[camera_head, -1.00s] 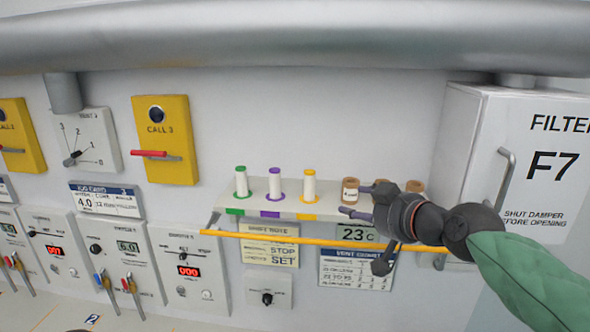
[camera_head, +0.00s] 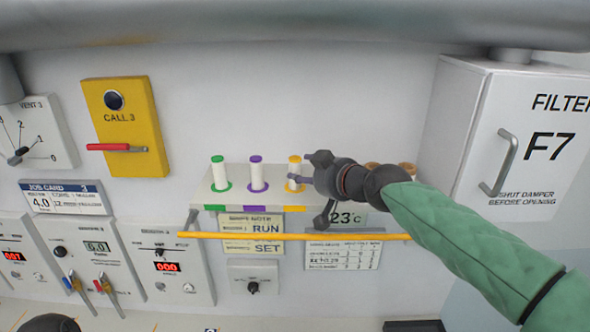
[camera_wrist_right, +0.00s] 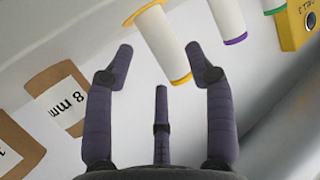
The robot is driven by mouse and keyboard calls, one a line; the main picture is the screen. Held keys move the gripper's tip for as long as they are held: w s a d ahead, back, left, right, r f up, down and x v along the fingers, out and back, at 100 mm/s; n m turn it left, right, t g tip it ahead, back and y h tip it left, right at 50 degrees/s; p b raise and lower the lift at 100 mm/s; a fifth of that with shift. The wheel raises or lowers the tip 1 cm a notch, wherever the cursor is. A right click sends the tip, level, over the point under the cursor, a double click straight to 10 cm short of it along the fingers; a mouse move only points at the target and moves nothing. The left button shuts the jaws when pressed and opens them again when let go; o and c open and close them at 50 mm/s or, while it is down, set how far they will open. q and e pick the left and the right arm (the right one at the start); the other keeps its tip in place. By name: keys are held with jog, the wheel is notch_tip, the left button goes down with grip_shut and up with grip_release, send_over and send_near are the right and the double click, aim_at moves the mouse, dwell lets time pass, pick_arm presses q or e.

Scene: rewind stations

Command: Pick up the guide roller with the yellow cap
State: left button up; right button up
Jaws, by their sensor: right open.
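The guide roller with the yellow cap (camera_head: 294,170) is a white cylinder standing upright on a narrow wall shelf (camera_head: 205,198), in a yellow ring. My right gripper (camera_head: 304,169) is open and close to its right side. In the right wrist view the white roller (camera_wrist_right: 165,45) shows upside down, its yellow end just beyond and between the spread fingertips (camera_wrist_right: 161,60). The fingers appear clear of it, with nothing held. I do not see my left gripper.
A purple-capped roller (camera_head: 257,174) and a green-capped roller (camera_head: 221,174) stand to the left on the shelf. Brown cores, one labelled 8 mm (camera_wrist_right: 60,98), stand to the right, partly hidden by my arm. A yellow rail (camera_head: 230,236) runs below the shelf.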

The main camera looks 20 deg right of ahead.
aim_at(297, 170)
jog(key=p+x, duration=0.1)
jog(key=x, duration=0.3)
jog(key=shift+w+a, duration=0.1)
jog(key=shift+w, duration=0.15)
jog(key=shift+s+r, duration=0.15)
jog(key=shift+s, duration=0.1)
jog(key=shift+c, duration=0.3)
jog(key=shift+w, duration=0.1)
jog(key=c, duration=0.9)
